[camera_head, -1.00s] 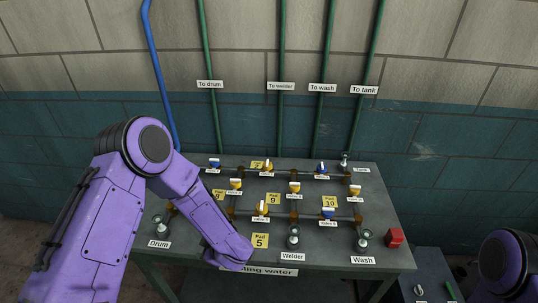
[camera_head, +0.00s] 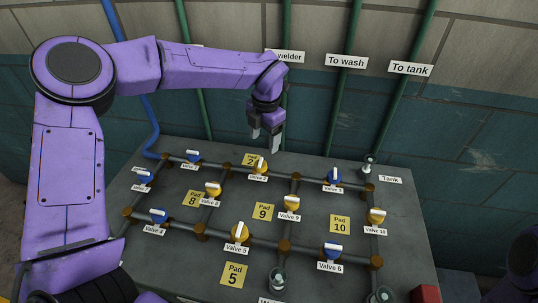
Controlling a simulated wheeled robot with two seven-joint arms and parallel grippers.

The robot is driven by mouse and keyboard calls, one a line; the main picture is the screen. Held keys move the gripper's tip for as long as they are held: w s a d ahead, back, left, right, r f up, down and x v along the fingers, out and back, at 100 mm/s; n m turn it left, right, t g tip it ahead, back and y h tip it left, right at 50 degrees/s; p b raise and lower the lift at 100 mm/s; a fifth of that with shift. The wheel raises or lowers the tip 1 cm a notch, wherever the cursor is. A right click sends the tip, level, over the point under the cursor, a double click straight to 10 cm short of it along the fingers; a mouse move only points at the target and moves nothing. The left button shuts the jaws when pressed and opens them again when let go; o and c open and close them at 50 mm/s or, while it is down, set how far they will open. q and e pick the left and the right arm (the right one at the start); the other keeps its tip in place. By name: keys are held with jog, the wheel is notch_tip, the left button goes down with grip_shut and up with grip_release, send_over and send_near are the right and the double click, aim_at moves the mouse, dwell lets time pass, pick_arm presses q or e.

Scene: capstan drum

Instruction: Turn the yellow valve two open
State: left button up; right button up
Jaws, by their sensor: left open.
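Yellow valve two (camera_head: 259,168) sits on the far pipe run of the grey panel (camera_head: 335,280), with its "Valve 2" label just below it. Its white handle points roughly away from me, across the pipe. My left gripper (camera_head: 265,142) is open and empty, pointing down above and slightly behind the valve in the picture. Its fingers look apart from the handle, though the exact height gap is hard to judge. My right gripper is out of the picture; only a dark part of my right arm shows at the lower right edge.
Other yellow valves, such as valve nine (camera_head: 291,204), and blue valves, such as valve six (camera_head: 332,251), stand close by on the pipe grid. Yellow pad plates mark bare areas between pipes. Green pipes and a blue pipe (camera_head: 152,138) rise behind the panel. A red block (camera_head: 426,294) is at lower right.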

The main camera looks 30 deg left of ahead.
aim_at(260, 162)
pick_arm(q)
jog(key=s+f, duration=0.1)
jog(key=f+p, duration=0.1)
jog(key=f, duration=0.1)
jog(key=s+f, duration=0.1)
jog(key=shift+s+a+f, duration=0.2)
jog(key=shift+s+a, duration=0.15)
jog(key=shift+a, duration=0.05)
jog(key=f, duration=0.1)
jog(key=w+f, duration=0.1)
jog(key=f, duration=0.1)
jog(key=w+f+p, duration=0.1)
jog(key=shift+a+f, duration=0.1)
jog(key=shift+f, duration=0.3)
jog(key=shift+s+r, duration=0.2)
jog(key=shift+s, duration=0.3)
jog(key=c, duration=1.1)
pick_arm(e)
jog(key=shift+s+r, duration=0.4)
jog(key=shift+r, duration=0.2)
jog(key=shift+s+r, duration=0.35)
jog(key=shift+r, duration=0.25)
